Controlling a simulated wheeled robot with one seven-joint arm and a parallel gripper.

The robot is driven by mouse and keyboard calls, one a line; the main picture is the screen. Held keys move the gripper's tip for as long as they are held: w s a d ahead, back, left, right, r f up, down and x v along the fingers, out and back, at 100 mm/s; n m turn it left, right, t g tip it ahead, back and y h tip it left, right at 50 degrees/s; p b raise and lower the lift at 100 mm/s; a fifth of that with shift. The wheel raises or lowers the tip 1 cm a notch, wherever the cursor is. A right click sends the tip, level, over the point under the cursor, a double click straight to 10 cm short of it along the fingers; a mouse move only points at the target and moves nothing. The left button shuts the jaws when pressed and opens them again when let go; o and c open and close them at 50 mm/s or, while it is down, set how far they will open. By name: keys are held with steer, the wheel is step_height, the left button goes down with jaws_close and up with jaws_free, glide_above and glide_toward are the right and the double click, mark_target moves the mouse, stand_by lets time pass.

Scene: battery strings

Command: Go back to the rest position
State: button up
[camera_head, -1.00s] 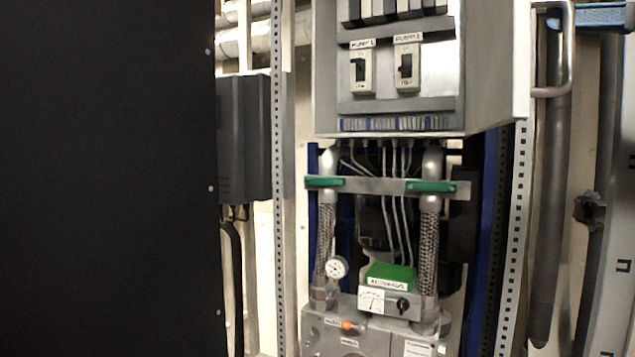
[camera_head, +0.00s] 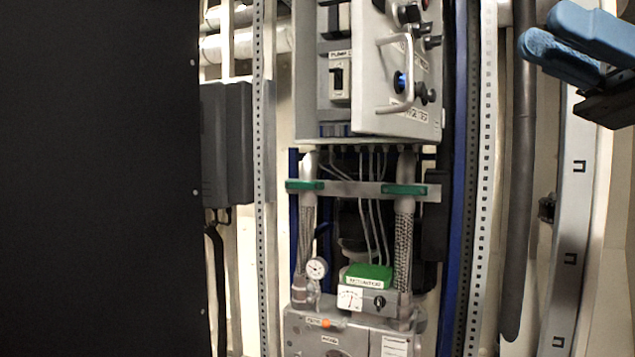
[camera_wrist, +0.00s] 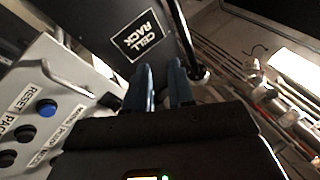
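My gripper (camera_head: 535,50) is at the upper right in the head view, to the right of the grey control cabinet and apart from it. Its two blue fingers also show in the wrist view (camera_wrist: 160,75), with a narrow gap and nothing held between them. The cabinet door (camera_head: 390,85) stands partly open, with a silver handle (camera_head: 405,75) and several knobs on its outer face. The door hides the right part of the cabinet's inside. One switch (camera_head: 339,78) remains visible to its left. No marked rest position shows.
A large black panel (camera_head: 95,180) fills the left. In the wrist view, a black "CELL RACK" panel (camera_wrist: 165,60) lies beyond the fingers.

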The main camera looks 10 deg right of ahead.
steer(key=w+f+m+t+h, duration=0.2)
steer(key=w+f+m+t, duration=0.5)
steer(key=f, duration=0.2)
step_height(320, 180, down, 28)
steer(key=m+t+h, duration=0.6)
steer(key=m+h, duration=0.7)
steer(key=h, duration=0.2)
steer(key=s+a+f+n+g+h, duration=0.1)
steer(key=s+f+h, duration=0.1)
steer(key=s+f, duration=0.5)
steer(key=s+a+f+g+h, duration=0.1)
steer(key=s+f+g+h, duration=0.15)
steer(key=s+f, duration=0.4)
steer(key=s+a+n, duration=0.1)
steer(key=s+n, duration=0.2)
steer(key=s, duration=0.6)
steer(key=s+a+n, duration=0.2)
steer(key=s+n, duration=0.2)
steer(key=s, duration=0.5)
steer(key=shift+s+a+r+g, duration=0.25)
steer(key=shift+g, duration=0.1)
steer(key=shift+y, duration=0.25)
